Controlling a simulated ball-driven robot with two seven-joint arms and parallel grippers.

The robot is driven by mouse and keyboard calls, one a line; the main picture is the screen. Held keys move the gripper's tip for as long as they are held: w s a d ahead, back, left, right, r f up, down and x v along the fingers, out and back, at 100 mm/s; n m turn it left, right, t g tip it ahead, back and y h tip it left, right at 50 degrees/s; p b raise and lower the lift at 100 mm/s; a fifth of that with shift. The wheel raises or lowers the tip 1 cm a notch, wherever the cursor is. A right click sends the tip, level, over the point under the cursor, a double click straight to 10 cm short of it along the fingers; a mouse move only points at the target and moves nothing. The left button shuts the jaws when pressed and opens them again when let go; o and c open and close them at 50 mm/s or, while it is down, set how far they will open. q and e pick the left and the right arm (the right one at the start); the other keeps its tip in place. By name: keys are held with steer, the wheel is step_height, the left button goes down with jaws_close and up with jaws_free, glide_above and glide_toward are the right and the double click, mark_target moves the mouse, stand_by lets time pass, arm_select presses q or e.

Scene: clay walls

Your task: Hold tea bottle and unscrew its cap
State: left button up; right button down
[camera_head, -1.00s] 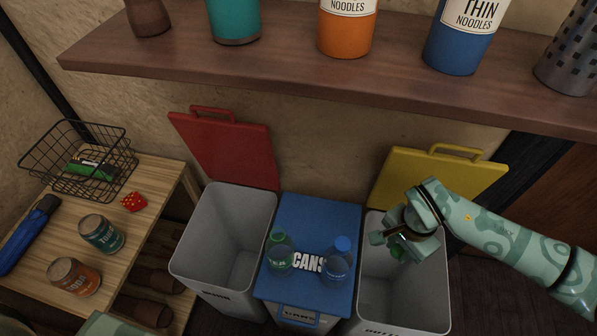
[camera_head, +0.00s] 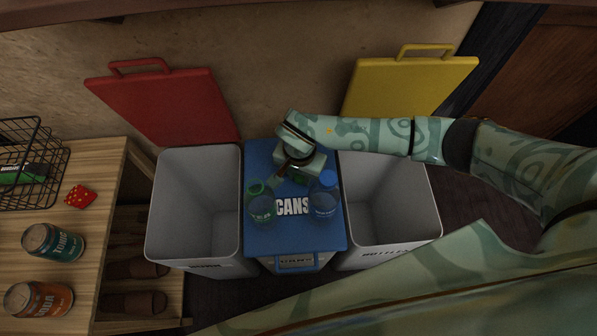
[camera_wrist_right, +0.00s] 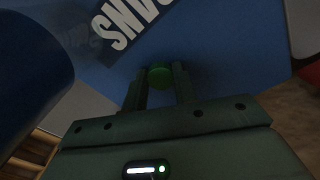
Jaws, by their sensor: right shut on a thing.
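A green bottle (camera_head: 262,208) stands upright on the blue bin lid (camera_head: 257,233), left of its CANS lettering. Its label is too small to read surely, and I cannot tell whether its green top is a cap or bare neck. A blue-capped bottle (camera_head: 324,204) stands to its right. My right gripper (camera_head: 300,172) is over the back of the lid, behind and between the bottles. It is shut on a small round green cap (camera_wrist_right: 159,76), seen between its fingers in the right wrist view. My left gripper is not in view.
Open grey bins stand left (camera_head: 195,150) and right (camera_head: 390,245) of the blue lid. A red lid (camera_head: 165,105) and a yellow lid (camera_head: 410,88) lean behind them. A wooden table (camera_head: 105,215) with cans (camera_head: 53,242) and a wire basket (camera_head: 35,150) is at left.

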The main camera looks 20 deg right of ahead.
mark_target(300, 177)
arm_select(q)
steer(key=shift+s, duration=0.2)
arm_select(e)
steer(key=c, duration=1.1)
jaws_free()
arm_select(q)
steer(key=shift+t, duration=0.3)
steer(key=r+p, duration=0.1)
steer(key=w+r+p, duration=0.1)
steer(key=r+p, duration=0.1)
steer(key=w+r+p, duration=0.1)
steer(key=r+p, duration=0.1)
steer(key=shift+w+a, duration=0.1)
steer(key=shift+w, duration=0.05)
arm_select(e)
step_height(300, 177, up, 12)
steer(key=shift+r, duration=0.15)
